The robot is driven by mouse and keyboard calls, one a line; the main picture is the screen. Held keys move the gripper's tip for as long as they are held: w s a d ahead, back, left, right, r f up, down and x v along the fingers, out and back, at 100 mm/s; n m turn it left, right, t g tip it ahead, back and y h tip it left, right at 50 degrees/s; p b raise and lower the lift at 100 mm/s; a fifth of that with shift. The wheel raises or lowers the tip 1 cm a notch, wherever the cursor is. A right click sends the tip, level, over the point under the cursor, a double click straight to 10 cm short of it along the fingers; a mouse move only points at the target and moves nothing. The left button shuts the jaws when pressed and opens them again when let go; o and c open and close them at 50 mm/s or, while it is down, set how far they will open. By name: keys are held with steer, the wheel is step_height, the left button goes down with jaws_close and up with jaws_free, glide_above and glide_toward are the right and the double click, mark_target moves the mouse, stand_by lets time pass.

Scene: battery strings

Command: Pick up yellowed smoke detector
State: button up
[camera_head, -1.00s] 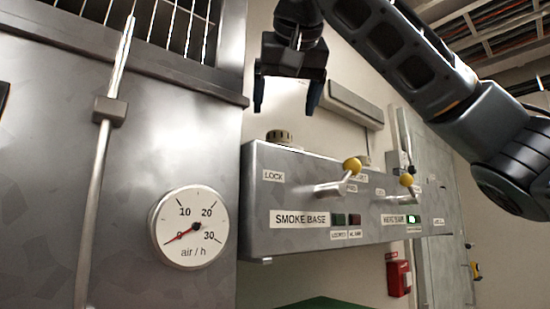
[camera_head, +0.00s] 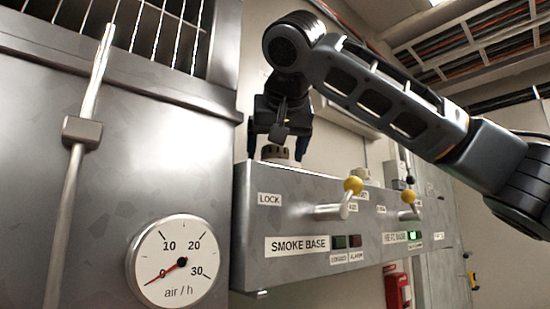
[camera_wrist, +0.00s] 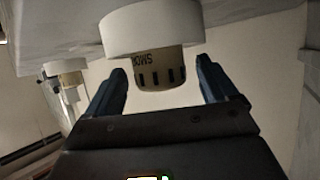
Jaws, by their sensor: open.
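The yellowed smoke detector (camera_head: 275,153) sits on top of the grey metal box, above the SMOKE BASE label (camera_head: 297,245). In the wrist view the detector (camera_wrist: 160,72) is a beige slotted cylinder with dark lettering, joined to a wide white round base (camera_wrist: 150,28). My gripper (camera_head: 277,147) is open and points down over it. In the wrist view the two dark blue fingers of the gripper (camera_wrist: 161,76) stand on either side of the detector, with gaps visible at both sides. The fingers do not close on it.
The metal box (camera_head: 300,215) carries yellow-knobbed levers (camera_head: 353,185) and LOCK labels. A second, whiter base with a detector (camera_wrist: 68,78) stands farther along. A large steel cabinet with a round gauge (camera_head: 180,262) rises close to the left.

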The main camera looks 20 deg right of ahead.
steer(key=c, duration=1.2)
steer(key=shift+r, duration=0.15)
